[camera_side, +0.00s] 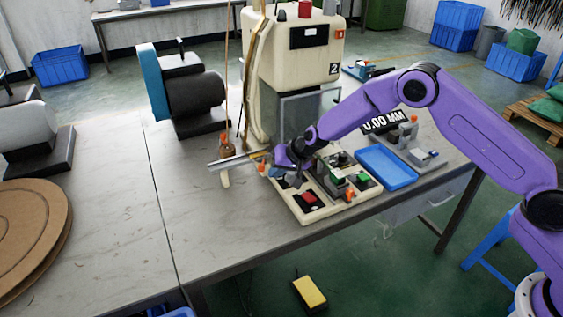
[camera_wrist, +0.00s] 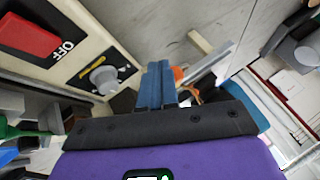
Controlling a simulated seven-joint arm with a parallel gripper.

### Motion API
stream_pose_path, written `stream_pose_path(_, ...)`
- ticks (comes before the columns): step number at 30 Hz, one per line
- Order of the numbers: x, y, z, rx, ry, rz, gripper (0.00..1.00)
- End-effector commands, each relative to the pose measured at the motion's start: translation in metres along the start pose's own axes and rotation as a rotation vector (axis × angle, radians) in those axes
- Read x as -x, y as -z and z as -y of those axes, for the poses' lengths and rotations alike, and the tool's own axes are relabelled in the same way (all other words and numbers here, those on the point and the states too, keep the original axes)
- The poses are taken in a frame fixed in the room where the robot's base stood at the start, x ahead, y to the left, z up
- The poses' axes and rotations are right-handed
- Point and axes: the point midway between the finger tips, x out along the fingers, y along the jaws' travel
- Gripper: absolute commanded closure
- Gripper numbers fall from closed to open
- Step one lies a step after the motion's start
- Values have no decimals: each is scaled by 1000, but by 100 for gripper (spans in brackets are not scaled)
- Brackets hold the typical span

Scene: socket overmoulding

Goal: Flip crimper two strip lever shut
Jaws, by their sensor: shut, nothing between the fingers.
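Crimper two (camera_side: 298,58) is the cream machine marked 2 at the back of the bench. My gripper (camera_side: 292,180) is low beside the left edge of its front panel, near a metal rail (camera_side: 232,162). In the wrist view my gripper's blue fingers (camera_wrist: 157,84) are together with nothing between them. An orange piece (camera_wrist: 179,74), possibly the strip lever's tip, shows just behind and right of the fingers. It also shows in the side view (camera_side: 262,166). The fingers partly hide it, so I cannot tell whether they touch it or how the lever is set.
The front panel carries a red OFF button (camera_wrist: 28,38), a grey knob (camera_wrist: 104,78) and a green button (camera_side: 337,177). A blue tray (camera_side: 387,166) and a 0.00 MM display (camera_side: 386,122) are to the right. The bench at left front (camera_side: 210,225) is clear.

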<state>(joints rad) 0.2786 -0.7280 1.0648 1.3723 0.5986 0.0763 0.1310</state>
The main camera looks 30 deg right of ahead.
Motion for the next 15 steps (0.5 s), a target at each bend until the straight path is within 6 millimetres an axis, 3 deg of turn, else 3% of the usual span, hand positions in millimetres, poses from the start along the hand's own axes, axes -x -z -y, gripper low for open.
stream_pose_path(15, 72, -18, 29, 4, 2, 4, 100)
